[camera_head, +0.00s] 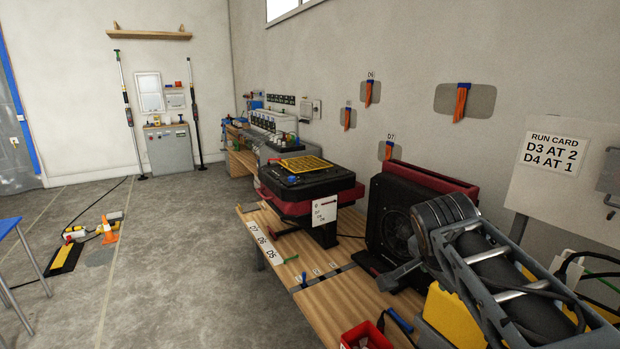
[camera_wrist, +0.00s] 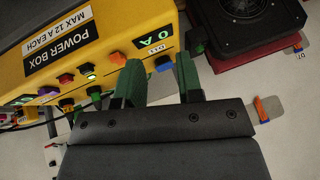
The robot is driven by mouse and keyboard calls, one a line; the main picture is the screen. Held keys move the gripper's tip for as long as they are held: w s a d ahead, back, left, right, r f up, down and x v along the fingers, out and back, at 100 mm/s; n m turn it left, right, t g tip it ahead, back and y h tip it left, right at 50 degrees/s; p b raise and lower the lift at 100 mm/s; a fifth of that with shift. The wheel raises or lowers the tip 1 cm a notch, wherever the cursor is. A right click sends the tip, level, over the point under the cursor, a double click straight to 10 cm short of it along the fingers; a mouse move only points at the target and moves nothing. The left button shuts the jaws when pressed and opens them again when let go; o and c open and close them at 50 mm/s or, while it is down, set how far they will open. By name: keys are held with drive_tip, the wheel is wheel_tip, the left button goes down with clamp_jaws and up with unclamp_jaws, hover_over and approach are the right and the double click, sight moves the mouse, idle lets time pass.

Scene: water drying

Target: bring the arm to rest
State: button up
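My arm (camera_head: 480,262) is raised at the lower right of the head view, its grey links bent over a yellow box (camera_head: 447,316). My gripper (camera_wrist: 160,76) shows in the wrist view with two green fingers apart and nothing visible between them. It is in front of the yellow power box (camera_wrist: 88,42), close to the edge with the orange and blue plugs; I cannot tell whether it touches. The wrist picture appears upside down. The gripper cannot be made out in the head view.
A wooden bench (camera_head: 330,303) carries a black and red machine (camera_head: 307,187) and a black fan unit (camera_head: 391,232), with a red bin (camera_head: 366,337) at its near edge. The floor (camera_head: 165,265) at left is mostly open.

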drive_tip(key=s+a+n+g+y+p, duration=0.1)
drive_tip(key=s+a+n+y+p, duration=0.3)
drive_tip(key=s+a+n+p, duration=0.3)
drive_tip(key=s+n+p, duration=0.2)
drive_tip(key=n+p, duration=0.3)
drive_tip(key=n, duration=0.1)
drive_tip(key=shift+s+a+g, duration=0.15)
drive_tip(key=shift+a+g, duration=0.1)
drive_tip(key=shift+g, duration=0.05)
